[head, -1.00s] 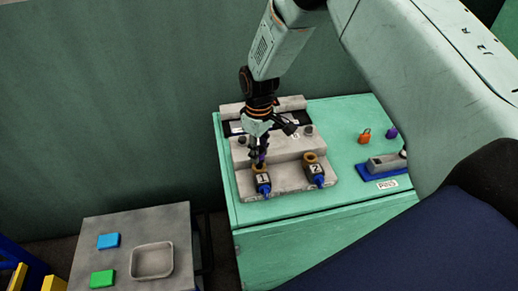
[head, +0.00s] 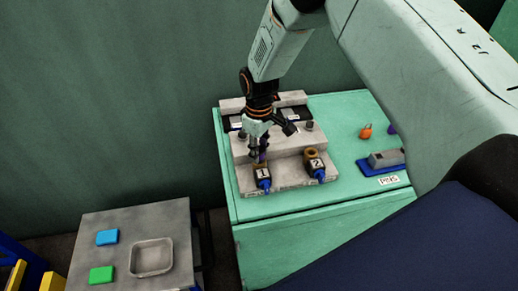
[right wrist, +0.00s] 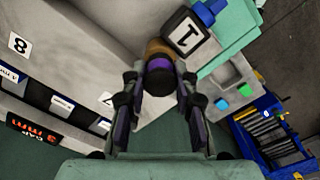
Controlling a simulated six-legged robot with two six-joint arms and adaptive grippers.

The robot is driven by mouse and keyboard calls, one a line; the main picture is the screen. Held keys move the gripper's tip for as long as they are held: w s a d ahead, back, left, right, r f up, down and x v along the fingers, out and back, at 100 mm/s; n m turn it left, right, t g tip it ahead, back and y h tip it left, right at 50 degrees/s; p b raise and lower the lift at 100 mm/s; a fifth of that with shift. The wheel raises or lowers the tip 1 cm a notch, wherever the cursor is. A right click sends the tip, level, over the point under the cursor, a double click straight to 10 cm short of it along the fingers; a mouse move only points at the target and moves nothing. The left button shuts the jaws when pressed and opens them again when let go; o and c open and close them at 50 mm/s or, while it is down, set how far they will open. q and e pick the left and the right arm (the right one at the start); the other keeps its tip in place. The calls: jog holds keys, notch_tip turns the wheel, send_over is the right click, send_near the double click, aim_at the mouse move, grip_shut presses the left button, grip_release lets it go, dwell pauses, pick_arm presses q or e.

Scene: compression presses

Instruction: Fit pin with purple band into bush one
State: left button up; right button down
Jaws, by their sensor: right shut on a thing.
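The pin with the purple band (right wrist: 160,74) is between the fingers of my right gripper (right wrist: 160,88), its dark round end facing the right wrist camera. In the head view my right gripper (head: 259,154) is shut on it, just above bush one. Bush one has a brass-coloured ring (right wrist: 157,47) and a block labelled 1 (head: 263,175), with a blue part at its front. The pin lines up with the ring in the wrist view and covers part of it. I cannot tell how far the pin is in the bush. My left gripper is not in view.
Bush two (head: 316,166) stands close to the right on the same grey stepped fixture (head: 285,180). An orange thing (head: 366,131) and a grey block on a blue base (head: 385,159) are farther right. A side table (head: 190,235) with a tray stands at lower left.

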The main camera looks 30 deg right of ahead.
jog(key=shift+f, duration=0.3)
jog(key=c, duration=1)
grip_release()
jog(key=shift+o, duration=0.2)
notch_tip(320, 180, up, 12)
